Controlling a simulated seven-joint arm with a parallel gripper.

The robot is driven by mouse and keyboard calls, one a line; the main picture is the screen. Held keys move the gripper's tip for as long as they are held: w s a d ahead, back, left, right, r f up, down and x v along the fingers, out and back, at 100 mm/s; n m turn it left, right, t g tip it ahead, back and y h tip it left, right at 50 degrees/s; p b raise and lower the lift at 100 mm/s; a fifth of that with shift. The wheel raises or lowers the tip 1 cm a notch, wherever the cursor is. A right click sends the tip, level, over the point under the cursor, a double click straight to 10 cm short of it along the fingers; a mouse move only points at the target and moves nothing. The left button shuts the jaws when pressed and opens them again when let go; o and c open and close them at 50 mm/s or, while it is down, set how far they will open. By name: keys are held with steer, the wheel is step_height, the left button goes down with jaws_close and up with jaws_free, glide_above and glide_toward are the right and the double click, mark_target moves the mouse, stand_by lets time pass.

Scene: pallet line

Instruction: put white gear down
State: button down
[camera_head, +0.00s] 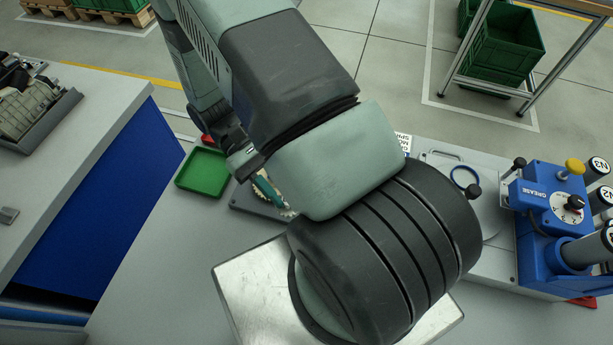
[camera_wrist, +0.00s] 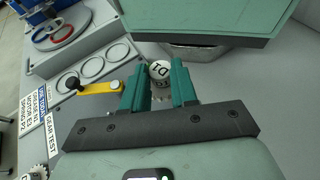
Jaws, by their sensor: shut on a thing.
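In the head view, my arm hides most of the gripper; a teal finger shows by the dark grey tray (camera_head: 243,202). A pale toothed edge (camera_head: 288,213) shows beside that finger, partly hidden. Another whitish toothed part (camera_wrist: 38,172) is cut off at the lower left of the wrist view.
A green bin (camera_head: 204,171) stands left of the grey tray. A yellow lever with a black knob (camera_wrist: 95,87) lies close left of the fingers. The blue grease unit (camera_head: 545,205) stands at the right. A plate with ring outlines (camera_wrist: 80,60) is at upper left.

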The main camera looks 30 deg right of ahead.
steer(key=d+n+t+h, duration=0.2)
steer(key=n+t+h, duration=0.1)
steer(key=n+t, duration=0.1)
steer(key=w+d+n+t+h, duration=0.1)
steer(key=d+n+t+h, duration=0.1)
steer(key=n+t, duration=0.3)
steer(key=w+d+n+t+h, duration=0.1)
steer(key=d+n+t+h, duration=0.1)
steer(key=n+t+h, duration=0.2)
steer(key=shift+d+r+n+t, duration=0.2)
steer(key=shift+r+n+t, duration=0.15)
steer(key=shift+n, duration=0.65)
steer(key=shift+w+f+n+t+y, duration=0.15)
steer(key=shift+w+f+n+t, duration=0.15)
steer(key=shift+f+n+t, duration=0.6)
steer(key=shift+w+f+n+t+y, duration=0.1)
steer(key=shift+w+f+n+t, duration=0.35)
steer(key=shift+f, duration=0.8)
steer(key=shift+w+f+n+t+y, duration=0.15)
steer(key=shift+f+n+t, duration=0.5)
steer(key=shift+f+t, duration=0.35)
steer(key=shift+f, duration=0.15)
steer(key=c, duration=1.2)
jaws_free()
steer(key=shift+o, duration=0.2)
